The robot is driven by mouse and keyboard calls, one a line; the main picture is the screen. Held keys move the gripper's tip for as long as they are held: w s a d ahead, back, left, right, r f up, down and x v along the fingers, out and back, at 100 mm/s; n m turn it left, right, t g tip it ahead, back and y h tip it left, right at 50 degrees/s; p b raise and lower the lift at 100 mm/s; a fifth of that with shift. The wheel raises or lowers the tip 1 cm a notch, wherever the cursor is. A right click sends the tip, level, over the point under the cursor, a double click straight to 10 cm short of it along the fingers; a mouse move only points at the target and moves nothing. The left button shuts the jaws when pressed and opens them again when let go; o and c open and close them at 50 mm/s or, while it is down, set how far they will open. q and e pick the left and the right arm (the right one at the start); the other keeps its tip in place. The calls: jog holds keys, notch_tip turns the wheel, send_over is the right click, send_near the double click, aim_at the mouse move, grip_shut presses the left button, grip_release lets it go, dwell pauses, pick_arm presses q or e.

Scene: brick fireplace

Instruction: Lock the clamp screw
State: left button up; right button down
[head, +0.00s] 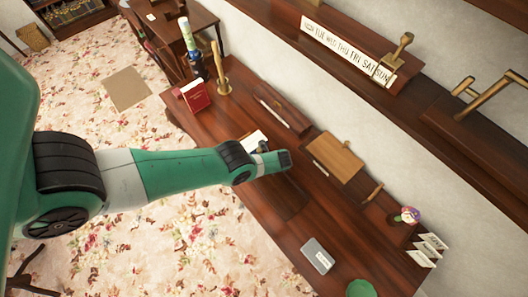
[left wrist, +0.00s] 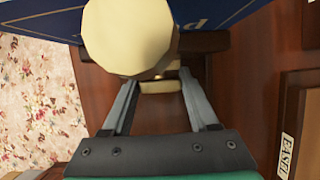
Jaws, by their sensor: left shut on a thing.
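My left arm reaches in from the left in the head view, and my left gripper (head: 284,160) is low over the dark wooden desk, its fingertips hard to make out there. In the left wrist view the two grey fingers of my left gripper (left wrist: 160,88) close on a small tan piece (left wrist: 160,87), which may be part of the clamp screw. A large cream round end (left wrist: 130,35) sits above the fingers and hides part of the tips. Whether it is part of the same thing I cannot tell. My right gripper is in neither view.
A blue panel with gold letters (left wrist: 240,12) stands behind the fingertips. On the desk (head: 262,225) are a red book (head: 197,96), a brass stand (head: 222,85), a wooden board (head: 335,157) and a grey box (head: 317,255). A weekday strip (head: 347,50) is on the shelf.

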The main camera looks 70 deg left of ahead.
pick_arm(q)
jog(key=shift+r, duration=0.1)
jog(key=o, duration=1.4)
jog(key=p+v, duration=0.9)
jog(key=v, duration=0.2)
jog(key=shift+w+d+r+p, duration=0.1)
jog(key=shift+d+r+p, duration=0.15)
jog(key=shift+p, duration=0.15)
